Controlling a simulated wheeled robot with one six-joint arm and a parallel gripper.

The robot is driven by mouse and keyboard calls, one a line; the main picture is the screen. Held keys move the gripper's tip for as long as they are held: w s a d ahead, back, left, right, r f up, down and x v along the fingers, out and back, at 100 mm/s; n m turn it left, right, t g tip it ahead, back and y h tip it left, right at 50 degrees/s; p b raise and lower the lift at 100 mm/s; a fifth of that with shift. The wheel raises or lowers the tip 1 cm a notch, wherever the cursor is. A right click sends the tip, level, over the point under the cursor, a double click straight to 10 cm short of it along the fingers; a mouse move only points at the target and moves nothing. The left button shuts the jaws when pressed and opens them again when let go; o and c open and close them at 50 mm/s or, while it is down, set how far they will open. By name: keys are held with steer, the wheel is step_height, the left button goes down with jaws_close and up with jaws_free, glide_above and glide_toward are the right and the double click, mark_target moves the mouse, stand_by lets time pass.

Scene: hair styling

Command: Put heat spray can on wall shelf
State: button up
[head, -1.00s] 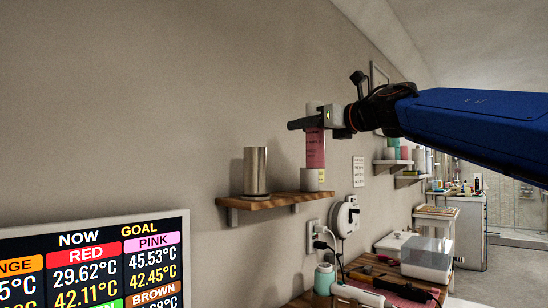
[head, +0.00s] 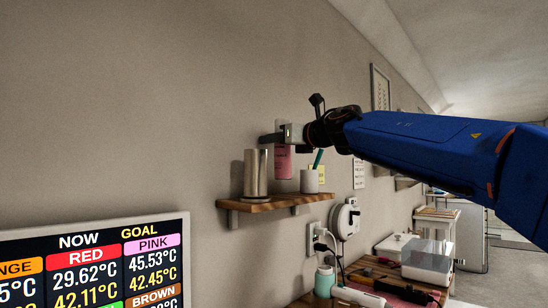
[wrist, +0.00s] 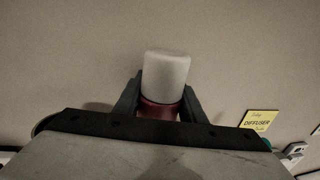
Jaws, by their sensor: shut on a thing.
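The heat spray can is pink with a white cap; its pink body (head: 284,164) shows in the head view below my gripper (head: 276,138). My gripper is shut around the upper part of the can, and the white cap (wrist: 166,75) stands up between the fingers in the wrist view. The wooden wall shelf (head: 285,202) is below the can. The can's lower end appears a little above the shelf, between a metal cylinder (head: 256,175) and a white cup (head: 310,181).
The cup holds a teal-handled item (head: 318,158). A yellow note (wrist: 260,121) is on the wall. A screen (head: 100,262) stands at the lower left. Below the shelf are a wall holder (head: 346,219), a teal bottle (head: 324,280) and a cluttered counter.

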step_height(320, 180, down, 5)
steer(key=shift+w+a+r, duration=0.1)
steer(key=shift+w+r, duration=0.05)
steer(key=shift+r, duration=0.05)
steer(key=shift+f, duration=0.15)
stand_by(0.3)
steer(key=o, duration=1)
glide_toward(289, 155)
steer(key=x, duration=0.4)
steer(key=shift+a, duration=0.15)
